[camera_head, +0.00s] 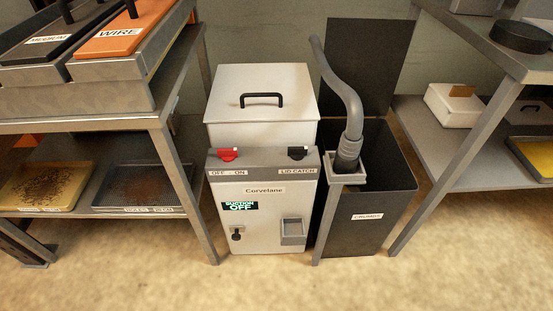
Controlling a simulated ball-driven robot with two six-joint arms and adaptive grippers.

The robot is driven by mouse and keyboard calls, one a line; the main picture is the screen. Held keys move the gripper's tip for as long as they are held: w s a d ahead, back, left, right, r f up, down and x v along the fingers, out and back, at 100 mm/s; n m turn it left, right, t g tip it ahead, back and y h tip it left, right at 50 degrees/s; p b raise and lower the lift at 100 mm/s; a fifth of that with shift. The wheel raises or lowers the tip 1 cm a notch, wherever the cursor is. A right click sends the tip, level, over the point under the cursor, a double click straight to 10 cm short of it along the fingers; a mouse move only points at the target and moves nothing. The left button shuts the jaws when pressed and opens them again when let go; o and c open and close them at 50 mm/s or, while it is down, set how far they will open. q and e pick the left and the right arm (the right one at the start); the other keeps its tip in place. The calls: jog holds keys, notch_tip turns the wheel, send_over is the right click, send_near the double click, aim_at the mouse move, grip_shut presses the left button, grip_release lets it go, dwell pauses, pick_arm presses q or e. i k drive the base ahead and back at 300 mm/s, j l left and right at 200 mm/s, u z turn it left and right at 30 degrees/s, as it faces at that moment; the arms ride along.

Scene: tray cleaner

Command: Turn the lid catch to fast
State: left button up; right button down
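The white Corvelane cleaner (262,220) stands on the floor in the middle of the head view. The black lid catch (297,152) sits at the right of its grey top panel, above the label LID CATCH (297,171). I cannot read which position the catch is turned to. The cleaner's white lid (235,82) with a black handle (262,100) lies closed on top. Neither of my grippers is in view.
A red switch (228,154) sits above the OFF/ON label; the display (240,206) reads SUCTION OFF. A grey hose (345,85) rises beside a dark bin (372,225). Shelving with trays (122,188) stands left, another rack (430,125) right. The floor in front is clear.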

aim_at(296, 153)
jog(key=k+l+u, duration=0.1)
jog(key=u, duration=0.25)
jog(key=k+l+u, duration=0.1)
jog(key=u, duration=0.25)
jog(key=k+u, duration=0.2)
jog(key=u, duration=0.15)
